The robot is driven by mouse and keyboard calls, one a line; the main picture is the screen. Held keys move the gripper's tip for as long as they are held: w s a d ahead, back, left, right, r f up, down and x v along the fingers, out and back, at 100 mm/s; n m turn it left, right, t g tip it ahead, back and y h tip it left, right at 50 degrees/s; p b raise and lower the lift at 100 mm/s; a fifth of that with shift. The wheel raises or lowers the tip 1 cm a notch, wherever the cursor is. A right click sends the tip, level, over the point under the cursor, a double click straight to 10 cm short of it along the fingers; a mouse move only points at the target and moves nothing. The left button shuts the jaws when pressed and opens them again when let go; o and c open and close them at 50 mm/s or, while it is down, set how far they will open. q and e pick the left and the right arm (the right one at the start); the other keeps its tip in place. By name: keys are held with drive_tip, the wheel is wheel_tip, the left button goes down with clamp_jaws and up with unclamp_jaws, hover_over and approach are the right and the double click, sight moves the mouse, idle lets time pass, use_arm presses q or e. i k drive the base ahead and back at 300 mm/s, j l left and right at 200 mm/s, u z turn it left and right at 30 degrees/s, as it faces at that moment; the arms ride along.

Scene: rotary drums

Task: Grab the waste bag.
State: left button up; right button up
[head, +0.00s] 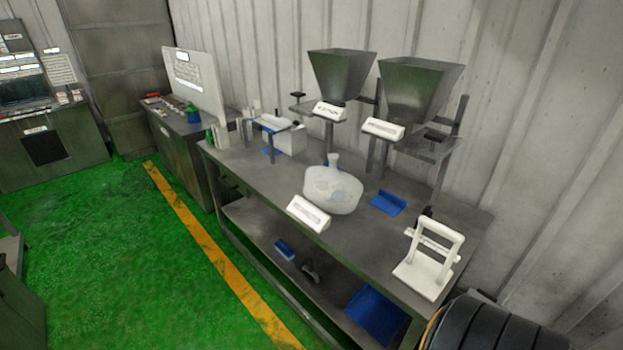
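A whitish, translucent, rounded bag-like thing (335,192) with a narrow bluish neck stands on the grey workbench (255,170), near its middle. It looks like the waste bag, though its label is too small to read. A white label stand (309,213) is in front of it at the bench's front edge. Neither of my grippers shows in the head view.
Two metal hoppers (340,75) (416,90) on stands rise behind the bag. A blue piece (387,203) and a white frame (430,257) are to its right. A dark ribbed object (490,330) is at the lower right. The green floor (110,260) in front is open.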

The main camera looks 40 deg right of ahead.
sight(332, 189)
drive_tip(key=i+z, duration=0.4)
drive_tip(key=i+j+z, duration=0.2)
drive_tip(key=z, duration=0.2)
drive_tip(key=i+j+z, duration=0.65)
drive_tip(key=z, duration=0.15)
